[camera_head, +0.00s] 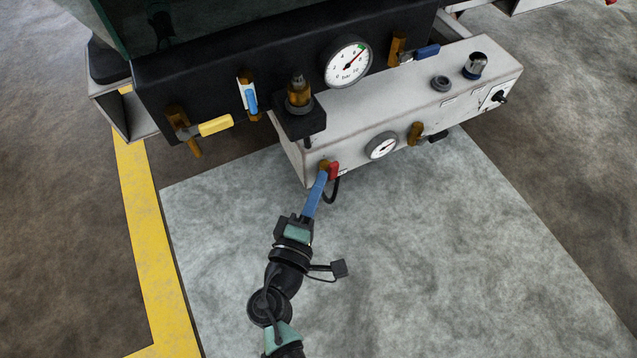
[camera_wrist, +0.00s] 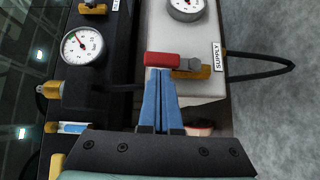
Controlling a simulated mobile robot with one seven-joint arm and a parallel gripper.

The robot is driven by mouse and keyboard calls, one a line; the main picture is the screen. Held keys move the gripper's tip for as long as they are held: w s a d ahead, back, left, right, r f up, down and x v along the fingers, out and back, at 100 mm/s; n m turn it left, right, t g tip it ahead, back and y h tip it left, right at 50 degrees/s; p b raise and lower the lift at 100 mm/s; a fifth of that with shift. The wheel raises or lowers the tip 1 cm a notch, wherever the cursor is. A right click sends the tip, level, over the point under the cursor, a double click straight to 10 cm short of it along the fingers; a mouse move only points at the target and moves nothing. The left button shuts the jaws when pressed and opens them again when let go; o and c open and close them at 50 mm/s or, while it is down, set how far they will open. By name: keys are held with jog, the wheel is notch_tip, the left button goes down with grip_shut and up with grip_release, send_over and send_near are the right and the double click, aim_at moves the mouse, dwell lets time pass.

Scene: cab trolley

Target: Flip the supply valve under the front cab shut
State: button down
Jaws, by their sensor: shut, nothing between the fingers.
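The supply valve has a red handle (camera_head: 334,171) and a brass body at the lower left of the pale grey box, under the front cab. In the wrist view the red handle (camera_wrist: 160,59) lies crosswise, reaching left from the brass body (camera_wrist: 192,70). A "SUPPLY" label (camera_wrist: 217,57) is beside it. My gripper (camera_head: 323,174) is shut and empty, its blue fingers together. In the wrist view the fingertips (camera_wrist: 160,72) are right at the red handle's lower edge; I cannot tell whether they touch it.
The grey box (camera_head: 470,75) carries a small gauge (camera_head: 382,146) and another brass valve (camera_head: 415,133). A black hose (camera_wrist: 265,62) loops near the supply valve. The floor in front is clear.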

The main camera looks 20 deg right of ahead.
jog(key=shift+d+r+p, duration=0.15)
jog(key=shift+p, duration=0.5)
